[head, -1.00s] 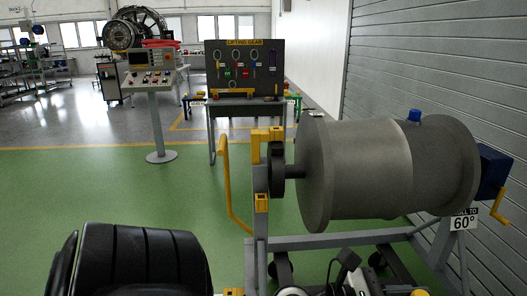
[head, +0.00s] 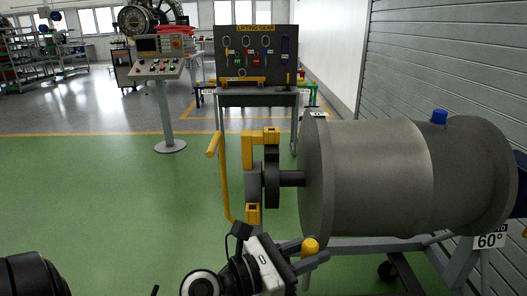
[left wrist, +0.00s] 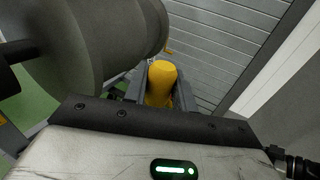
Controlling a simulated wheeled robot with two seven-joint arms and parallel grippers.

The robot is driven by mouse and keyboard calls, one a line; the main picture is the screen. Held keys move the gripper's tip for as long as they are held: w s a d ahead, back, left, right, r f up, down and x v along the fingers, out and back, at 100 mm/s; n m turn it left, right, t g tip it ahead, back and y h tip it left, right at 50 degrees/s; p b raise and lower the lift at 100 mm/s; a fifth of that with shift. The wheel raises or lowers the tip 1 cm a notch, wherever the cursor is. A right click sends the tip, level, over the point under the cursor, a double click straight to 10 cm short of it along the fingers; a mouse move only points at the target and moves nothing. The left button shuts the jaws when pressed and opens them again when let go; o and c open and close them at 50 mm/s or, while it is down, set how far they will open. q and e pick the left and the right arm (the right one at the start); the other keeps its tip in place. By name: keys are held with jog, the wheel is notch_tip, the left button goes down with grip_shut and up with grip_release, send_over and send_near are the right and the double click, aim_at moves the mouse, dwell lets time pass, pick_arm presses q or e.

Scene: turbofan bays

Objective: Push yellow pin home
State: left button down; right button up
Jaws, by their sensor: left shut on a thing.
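The yellow pin (head: 310,246) stands roughly upright in my left gripper (head: 302,255), low in the middle of the head view. In the left wrist view the yellow pin (left wrist: 162,80) sits between the two dark fingers of the left gripper (left wrist: 158,92), which is shut on it. No hole for the pin can be made out. My right gripper is not in view.
The drum rests on a grey stand (head: 350,243) with yellow brackets (head: 252,214) and a yellow handle (head: 220,180) at its left. A control pedestal (head: 164,110) and a lifting gear board (head: 256,58) stand behind. Open green floor (head: 90,190) lies left.

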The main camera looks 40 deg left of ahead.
pick_arm(q)
jog(key=w+a+n+y, duration=0.4)
jog(key=w+a+y, duration=0.3)
jog(key=a, duration=0.8)
jog(key=w+a+r+n+y, duration=0.1)
jog(key=w+a+n+y, duration=0.4)
jog(key=w+a, duration=0.6)
jog(key=a+y, duration=0.2)
jog(key=a, duration=0.2)
jog(key=shift+r+n+y, duration=0.3)
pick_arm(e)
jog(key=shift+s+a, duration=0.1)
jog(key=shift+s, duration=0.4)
pick_arm(q)
jog(key=shift+d+t, duration=0.1)
jog(key=shift+t, duration=0.2)
notch_tip(320, 180, down, 6)
jog(key=b, duration=0.4)
jog(key=shift+r, duration=0.1)
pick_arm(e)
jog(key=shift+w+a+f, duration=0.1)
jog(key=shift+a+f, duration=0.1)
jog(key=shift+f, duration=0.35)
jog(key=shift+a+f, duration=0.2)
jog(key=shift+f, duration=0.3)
